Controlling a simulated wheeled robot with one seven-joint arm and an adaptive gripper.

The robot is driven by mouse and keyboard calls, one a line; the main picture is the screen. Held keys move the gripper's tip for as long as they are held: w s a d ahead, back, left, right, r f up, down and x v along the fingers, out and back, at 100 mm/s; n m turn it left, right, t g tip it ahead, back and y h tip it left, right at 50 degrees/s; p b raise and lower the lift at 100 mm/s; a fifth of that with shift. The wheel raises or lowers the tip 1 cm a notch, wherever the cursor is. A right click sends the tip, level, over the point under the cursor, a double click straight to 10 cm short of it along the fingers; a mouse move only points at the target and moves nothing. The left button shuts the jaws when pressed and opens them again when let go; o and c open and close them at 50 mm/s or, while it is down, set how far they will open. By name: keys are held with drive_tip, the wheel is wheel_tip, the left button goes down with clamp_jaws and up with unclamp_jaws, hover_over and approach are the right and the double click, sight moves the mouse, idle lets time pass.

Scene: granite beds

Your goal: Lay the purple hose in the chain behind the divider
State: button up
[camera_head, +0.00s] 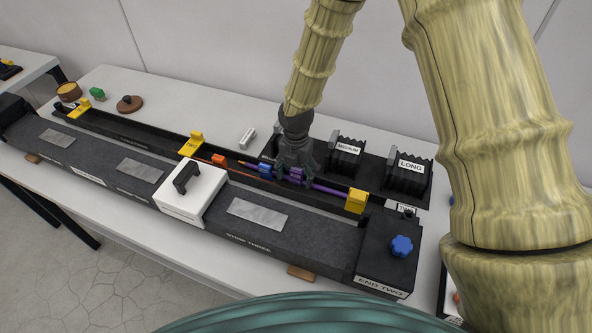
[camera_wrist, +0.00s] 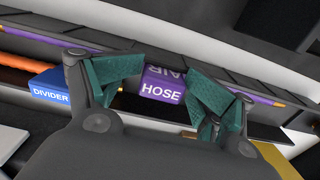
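The purple hose (camera_head: 330,191) runs along the dark channel behind the granite bed, toward the right yellow block. Its purple block, marked HOSE (camera_wrist: 162,90), sits between my fingertips in the wrist view, with no clear gap on either side. My gripper (camera_head: 294,174) points down over the channel and appears shut on this block. The blue divider (camera_head: 265,170) is just left of the gripper; its DIVIDER label shows in the wrist view (camera_wrist: 50,95). An orange line (camera_head: 218,159) lies left of the divider. The fingers partly hide the hose, and whether it rests on the chain floor cannot be told.
Yellow blocks stand at the channel's middle (camera_head: 191,144) and right end (camera_head: 357,200). A white block with a black handle (camera_head: 190,190) sits on the bed. Black holders marked MEDIUM (camera_head: 345,155) and LONG (camera_head: 408,176) stand behind. A blue knob (camera_head: 401,246) is at the right end.

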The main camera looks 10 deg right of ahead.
sight(297, 169)
drive_tip(key=shift+s+r, duration=0.1)
drive_tip(key=shift+r, duration=0.25)
drive_tip(key=shift+d, duration=0.1)
drive_tip(key=shift+w+r, duration=0.2)
drive_tip(key=shift+r, duration=0.35)
wheel_tip(297, 169, up, 11)
idle(0.6)
